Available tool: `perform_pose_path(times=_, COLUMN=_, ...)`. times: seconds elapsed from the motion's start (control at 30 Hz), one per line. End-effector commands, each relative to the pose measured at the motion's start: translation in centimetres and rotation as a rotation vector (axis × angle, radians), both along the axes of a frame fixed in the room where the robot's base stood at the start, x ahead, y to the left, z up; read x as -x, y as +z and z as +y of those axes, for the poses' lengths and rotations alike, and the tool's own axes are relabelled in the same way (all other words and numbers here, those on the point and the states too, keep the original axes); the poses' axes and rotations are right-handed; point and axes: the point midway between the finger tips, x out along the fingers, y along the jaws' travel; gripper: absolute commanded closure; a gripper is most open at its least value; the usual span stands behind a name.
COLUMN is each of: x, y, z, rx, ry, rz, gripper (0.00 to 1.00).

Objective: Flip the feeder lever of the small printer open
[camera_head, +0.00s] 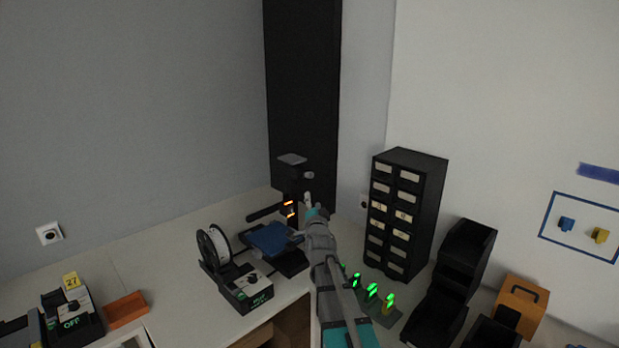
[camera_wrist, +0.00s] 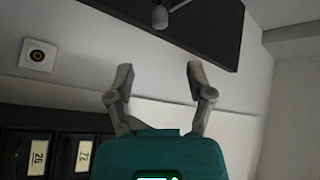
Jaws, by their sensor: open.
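The small printer stands on the bench in the head view, with a blue bed (camera_head: 268,238), a dark upright with orange lights and a grey top plate (camera_head: 292,160). A small pale knob (camera_head: 308,175) shows at the upright's right side; I cannot tell whether it is the feeder lever. My gripper (camera_head: 308,199) is just right of the upright, below that knob. In the wrist view my gripper (camera_wrist: 158,84) is open with nothing between its fingers. A grey rounded knob on a thin rod (camera_wrist: 160,17) shows at the top edge, beyond the fingertips and apart from them.
A white spool (camera_head: 213,245) and a control box (camera_head: 246,291) stand left of my arm. A black drawer cabinet (camera_head: 432,205), green-lit items (camera_head: 372,292) and black bins (camera_head: 466,250) stand to the right. A tall black panel (camera_head: 302,90) rises behind the printer.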

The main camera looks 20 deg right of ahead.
Motion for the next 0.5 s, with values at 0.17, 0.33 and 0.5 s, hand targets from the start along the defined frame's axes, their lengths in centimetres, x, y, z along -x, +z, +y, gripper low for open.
perform_pose_path(times=0.17, x=-0.3, y=0.1, z=-0.1, rx=0.001, ry=-0.001, rz=0.001, gripper=0.32)
perform_pose_path(times=0.33, x=-1.4, y=0.4, z=-0.6, rx=0.001, ry=-0.002, rz=0.002, gripper=0.32)
perform_pose_path(times=0.5, x=-3.3, y=0.9, z=-1.3, rx=0.001, ry=-0.002, rz=0.002, gripper=0.32)
